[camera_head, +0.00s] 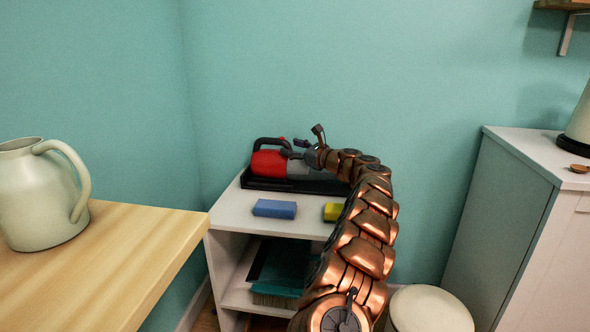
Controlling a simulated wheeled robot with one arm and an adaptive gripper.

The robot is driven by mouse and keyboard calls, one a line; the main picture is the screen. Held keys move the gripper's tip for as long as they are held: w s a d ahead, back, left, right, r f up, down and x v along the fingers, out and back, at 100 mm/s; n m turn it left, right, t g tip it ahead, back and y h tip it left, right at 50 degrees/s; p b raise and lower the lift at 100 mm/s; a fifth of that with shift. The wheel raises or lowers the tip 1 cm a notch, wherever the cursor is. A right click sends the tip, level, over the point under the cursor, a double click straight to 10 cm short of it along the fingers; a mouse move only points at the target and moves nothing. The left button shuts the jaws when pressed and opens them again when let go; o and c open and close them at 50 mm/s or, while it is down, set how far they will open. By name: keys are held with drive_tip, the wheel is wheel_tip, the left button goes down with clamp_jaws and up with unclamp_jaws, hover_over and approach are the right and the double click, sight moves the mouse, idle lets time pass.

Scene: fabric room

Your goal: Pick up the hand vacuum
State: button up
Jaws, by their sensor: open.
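The hand vacuum (268,163) is red, black and grey and lies in a black tray (262,183) on top of a white shelf unit (228,206) against the wall. My gripper (300,143) is above the vacuum's middle, with its fingers apart and pointing left. It looks close to the vacuum, but I cannot tell whether it touches it. My copper arm reaches up from the bottom and hides the right end of the vacuum and tray.
A blue sponge (274,209) and a yellow sponge (333,212) lie in front of the tray. A wooden table (130,250) with a pale jug (38,200) is at left. A grey cabinet (490,215) stands at right. A round white lid (430,310) is low beside my arm.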

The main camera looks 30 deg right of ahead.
drive_tip(key=shift+w+a, duration=0.1)
drive_tip(key=shift+w, duration=0.35)
clamp_jaws()
idle(0.3)
